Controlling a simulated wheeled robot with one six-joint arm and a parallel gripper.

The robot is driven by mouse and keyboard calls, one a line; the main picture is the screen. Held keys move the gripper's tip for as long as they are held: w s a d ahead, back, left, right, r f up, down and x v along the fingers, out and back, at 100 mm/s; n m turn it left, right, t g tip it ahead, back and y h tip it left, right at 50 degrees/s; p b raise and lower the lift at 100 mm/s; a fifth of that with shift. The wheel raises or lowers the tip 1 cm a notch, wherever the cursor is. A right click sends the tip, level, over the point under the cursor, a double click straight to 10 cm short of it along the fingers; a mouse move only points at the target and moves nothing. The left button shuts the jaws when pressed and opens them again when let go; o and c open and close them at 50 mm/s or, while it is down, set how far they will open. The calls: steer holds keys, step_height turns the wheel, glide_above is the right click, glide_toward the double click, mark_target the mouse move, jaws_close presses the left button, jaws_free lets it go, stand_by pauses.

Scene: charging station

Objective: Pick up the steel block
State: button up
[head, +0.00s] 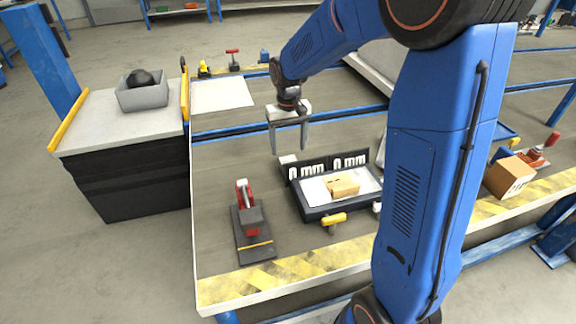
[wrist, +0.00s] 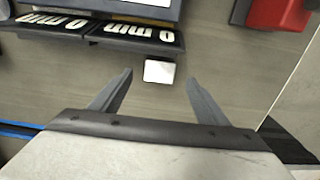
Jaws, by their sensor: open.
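The steel block appears as a small, pale, shiny block (head: 288,159) at the left end of the "0 mm" panels in the head view. In the wrist view the block (wrist: 159,71) is a bright square near the end of a panel, lined up with the gap between the fingertips. My gripper (head: 288,149) is open and empty, pointing down over the table near the block. In the wrist view both fingers of my gripper (wrist: 160,77) are spread wider than the block. I cannot tell the exact height of the fingertips above it.
Black "0 mm" panels (head: 328,165) stand close beside the block, behind a dark tray (head: 318,212) holding a cardboard box (head: 343,188). A red clamp (head: 247,215) stands front left; it also shows in the wrist view (wrist: 280,14). The table left of the block is clear.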

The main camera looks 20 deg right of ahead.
mark_target(288, 159)
steer(key=shift+w+f, duration=0.2)
steer(key=shift+f, duration=3.45)
steer(key=shift+c, duration=0.4)
steer(key=c, duration=1.5)
